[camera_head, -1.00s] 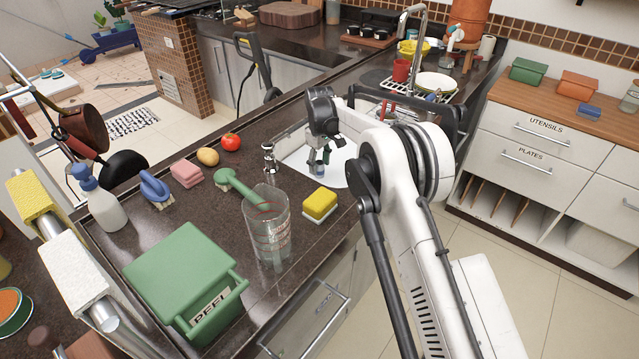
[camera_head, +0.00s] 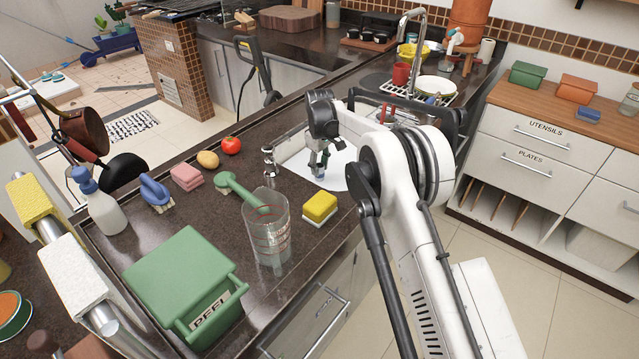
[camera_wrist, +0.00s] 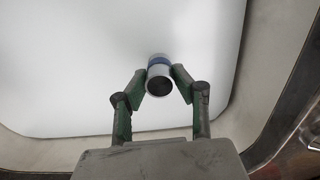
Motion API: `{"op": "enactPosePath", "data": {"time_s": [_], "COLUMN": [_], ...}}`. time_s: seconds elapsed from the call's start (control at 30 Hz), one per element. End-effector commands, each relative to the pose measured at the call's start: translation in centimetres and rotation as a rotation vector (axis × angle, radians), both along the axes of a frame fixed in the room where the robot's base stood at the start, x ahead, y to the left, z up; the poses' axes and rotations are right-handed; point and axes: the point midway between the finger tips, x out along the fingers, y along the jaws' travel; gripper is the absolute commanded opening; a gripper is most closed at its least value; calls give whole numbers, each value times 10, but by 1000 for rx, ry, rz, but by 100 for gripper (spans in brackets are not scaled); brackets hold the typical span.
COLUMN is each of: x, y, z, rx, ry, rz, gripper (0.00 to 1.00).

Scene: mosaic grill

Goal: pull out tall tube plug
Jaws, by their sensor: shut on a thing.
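The tube plug (camera_wrist: 158,75) is a short-looking grey cylinder with a dark top and a blue band, seen nearly end-on in the wrist view. My gripper (camera_wrist: 159,72) has its two green fingers closed against opposite sides of it. In the head view my gripper (camera_head: 319,168) points down into the white sink basin (camera_head: 338,178), and a bit of blue shows between its fingertips. The plug's lower end is hidden, so I cannot tell whether it is seated in the drain or clear of it.
A small metal tap (camera_head: 269,160) stands at the sink's left edge. A yellow sponge (camera_head: 320,206), a clear measuring jug (camera_head: 268,235) and a green PEEL bin (camera_head: 180,270) stand on the dark counter nearby. A dish rack (camera_head: 405,92) stands beyond the sink.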

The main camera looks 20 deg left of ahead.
Motion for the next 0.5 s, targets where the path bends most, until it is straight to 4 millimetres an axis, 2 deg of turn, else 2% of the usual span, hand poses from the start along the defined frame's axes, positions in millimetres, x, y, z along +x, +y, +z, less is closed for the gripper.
{"op": "enactPosePath", "data": {"time_s": [0.5], "x": [0], "y": [0], "z": [7], "rx": [0], "ry": [0], "rz": [0], "gripper": [0]}}
